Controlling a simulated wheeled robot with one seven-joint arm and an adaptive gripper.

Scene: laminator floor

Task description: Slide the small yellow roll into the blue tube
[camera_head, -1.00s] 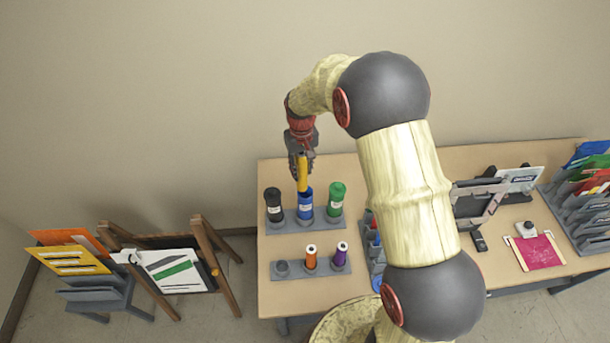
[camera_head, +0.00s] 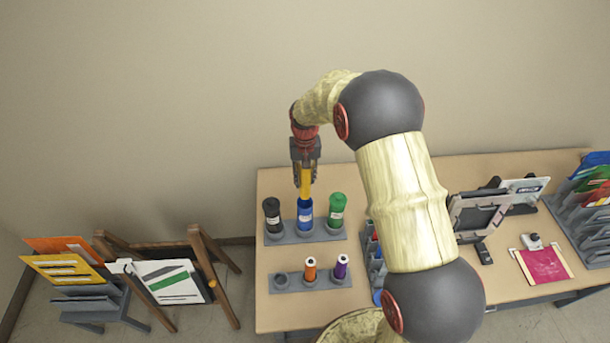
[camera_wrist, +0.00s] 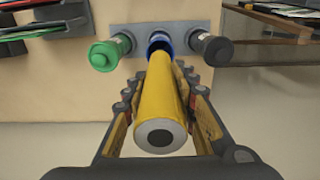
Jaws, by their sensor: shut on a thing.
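The small yellow roll (camera_head: 306,184) is held upright in my gripper (camera_head: 305,172), right above the blue tube (camera_head: 305,216). My gripper is shut on the roll's upper part. In the wrist view the roll (camera_wrist: 161,110) runs between my fingers (camera_wrist: 160,117), and its far end meets the mouth of the blue tube (camera_wrist: 159,42). I cannot tell how deep the lower end is in the tube. The blue tube stands upright in the middle of the grey rack (camera_head: 289,238).
A black tube (camera_head: 272,216) stands left of the blue one, a green tube (camera_head: 336,210) right. In front, a second grey rack (camera_head: 297,284) holds an orange roll (camera_head: 311,269), a purple roll (camera_head: 341,267) and an empty place. Document racks stand at the right.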

